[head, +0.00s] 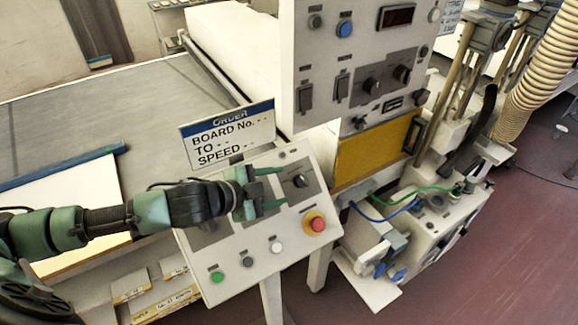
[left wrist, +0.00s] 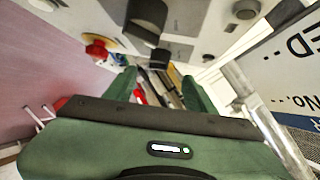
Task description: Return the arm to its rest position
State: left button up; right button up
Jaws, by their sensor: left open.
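My left arm comes in from the left in the head view. Its gripper (head: 282,187) has green fingers spread apart with nothing between them, over the sloped control panel (head: 228,281). The fingertips point toward a black knob (head: 300,181) on the panel; I cannot tell whether they touch it. In the left wrist view the open green fingers (left wrist: 160,88) show below a large black knob (left wrist: 147,18). A red emergency button (head: 316,222) with a yellow base sits just below and right of the gripper; it also shows in the left wrist view (left wrist: 98,50). My right gripper is not in view.
An order sign (head: 229,136) stands just above the gripper. A tall switch panel (head: 367,50) rises behind it. Green (head: 217,277), dark and white buttons line the panel's lower edge. A conveyor (head: 110,101) lies behind my arm; a ribbed hose (head: 540,70) hangs at right.

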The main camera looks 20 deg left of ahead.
pick_arm(q)
jog(key=shift+d, duration=0.1)
jog(key=s+d+f+n, duration=0.2)
jog(key=s+d+f, duration=0.2)
jog(key=d, duration=0.1)
jog(key=s+a+f+n+g+y, duration=0.2)
jog(key=s+f+n+g, duration=0.25)
jog(key=s, duration=0.55)
jog(key=s+a+f+n+g+y, duration=0.25)
jog(key=s+f+n, duration=0.35)
jog(key=s, duration=0.5)
notch_tip(320, 180, down, 33)
jog(key=s+g+b, duration=0.2)
jog(key=b, duration=0.5)
jog(key=s+a+f+b, duration=0.1)
jog(key=s+f+b, duration=0.1)
jog(key=s+f, duration=0.6)
jog(key=s+a+f+g+b, duration=0.1)
jog(key=s+f+b, duration=0.1)
jog(key=s+f, duration=0.7)
notch_tip(320, 180, down, 4)
jog(key=shift+a+f+y+b, duration=0.1)
jog(key=shift+a+y+b, duration=0.15)
jog(key=shift+y+b, duration=0.1)
